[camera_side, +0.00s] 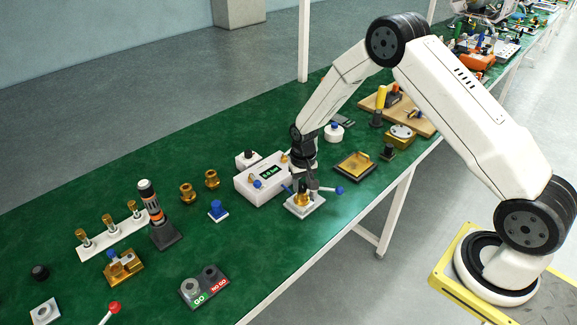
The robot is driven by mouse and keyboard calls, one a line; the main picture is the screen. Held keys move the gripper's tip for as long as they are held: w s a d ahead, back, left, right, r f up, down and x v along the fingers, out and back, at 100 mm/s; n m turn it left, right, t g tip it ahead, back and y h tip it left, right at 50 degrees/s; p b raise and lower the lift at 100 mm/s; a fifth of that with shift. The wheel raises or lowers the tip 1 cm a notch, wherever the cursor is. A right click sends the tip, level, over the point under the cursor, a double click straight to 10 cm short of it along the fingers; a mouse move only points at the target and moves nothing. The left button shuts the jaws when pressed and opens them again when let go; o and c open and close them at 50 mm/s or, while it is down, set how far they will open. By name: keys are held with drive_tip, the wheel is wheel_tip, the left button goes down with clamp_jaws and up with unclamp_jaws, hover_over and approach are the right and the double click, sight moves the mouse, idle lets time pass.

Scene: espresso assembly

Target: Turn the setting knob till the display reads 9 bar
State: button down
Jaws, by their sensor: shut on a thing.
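The display (270,172) is a small dark screen with light green characters on the top of a white box (250,184). The digits are too small to read for sure. My gripper (304,189) points down, just right of the box, over a brass fitting (302,201) on a white square base (303,209). It is shut on what looks like the setting knob at the top of this fitting; the fingers hide most of it. Blue-tipped ends (338,191) stick out on either side of the fingers.
A small blue-topped block (217,210) and brass fittings (187,192) stand to the left. A black and orange tool (151,202) stands in a dark holder. A dark tray (355,166) lies to the right. The green table's front edge is close to the white base.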

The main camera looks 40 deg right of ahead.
sight(302, 186)
drive_tip(key=m, duration=0.5)
drive_tip(key=shift+m, duration=0.3)
drive_tip(key=m, duration=0.5)
drive_tip(key=shift+m, duration=0.4)
drive_tip(key=shift+s, duration=0.1)
drive_tip(key=shift+c, duration=1.6)
unclamp_jaws()
drive_tip(key=shift+r, duration=0.15)
drive_tip(key=shift+r, duration=3.8)
